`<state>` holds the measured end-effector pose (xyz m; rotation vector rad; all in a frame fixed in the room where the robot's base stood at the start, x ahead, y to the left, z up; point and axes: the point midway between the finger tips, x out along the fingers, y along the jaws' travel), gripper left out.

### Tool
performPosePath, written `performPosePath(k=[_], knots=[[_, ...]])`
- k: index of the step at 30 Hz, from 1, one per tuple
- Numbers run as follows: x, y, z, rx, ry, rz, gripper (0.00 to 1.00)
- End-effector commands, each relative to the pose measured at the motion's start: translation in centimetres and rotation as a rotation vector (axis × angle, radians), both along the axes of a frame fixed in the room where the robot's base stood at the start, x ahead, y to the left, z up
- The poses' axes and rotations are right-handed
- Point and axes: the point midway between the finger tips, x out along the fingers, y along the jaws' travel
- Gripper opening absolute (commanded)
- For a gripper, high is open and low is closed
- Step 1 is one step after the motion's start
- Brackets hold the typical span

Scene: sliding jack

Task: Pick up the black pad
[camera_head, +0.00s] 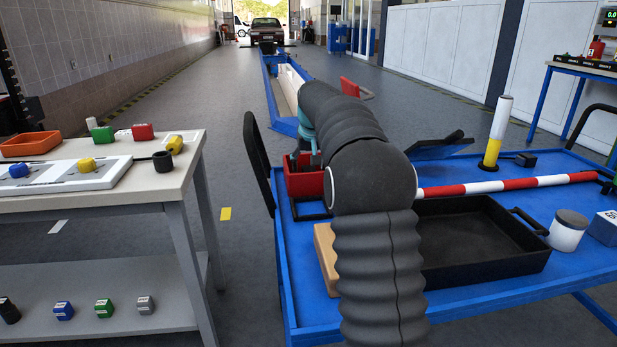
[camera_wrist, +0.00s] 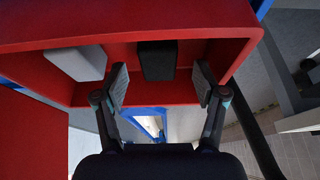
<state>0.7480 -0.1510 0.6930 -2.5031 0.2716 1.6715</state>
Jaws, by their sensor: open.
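The black pad (camera_wrist: 158,60) lies inside a red bin (camera_wrist: 30,42) in the wrist view. A light grey pad (camera_wrist: 78,63) sits beside it on the left in the same bin. My gripper (camera_wrist: 161,80) is open, with one finger to the left of the black pad and one to the right. I see gaps at both sides, and nothing is held. In the head view the red bin (camera_head: 305,183) stands on the blue cart, partly hidden by my arm. The pads do not show there.
The blue cart (camera_head: 460,303) also carries a black tray (camera_head: 470,240), a red-white striped bar (camera_head: 510,184), a yellow-white post (camera_head: 496,133) and a white canister (camera_head: 568,230). A workbench (camera_head: 100,205) with coloured parts stands at left. Floor between bench and cart is clear.

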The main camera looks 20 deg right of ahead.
Motion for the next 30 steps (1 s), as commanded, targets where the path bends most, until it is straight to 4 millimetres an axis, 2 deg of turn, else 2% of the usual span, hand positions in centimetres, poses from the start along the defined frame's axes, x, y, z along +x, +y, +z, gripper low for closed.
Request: performPosePath(k=[1, 6, 14, 22, 30], knots=[[0.4, -0.3, -0.9, 0.001, 0.003, -0.001, 0.71], [1.3, -0.5, -2.8, 0.0, 0.002, 0.0, 0.71], [1.4, -0.5, -3.0, 0.0, 0.0, 0.0, 0.71], [1.4, -0.5, -3.0, 0.0, 0.001, 0.0, 0.04], [1.4, -0.5, -2.8, 0.0, 0.0, 0.0, 0.04]])
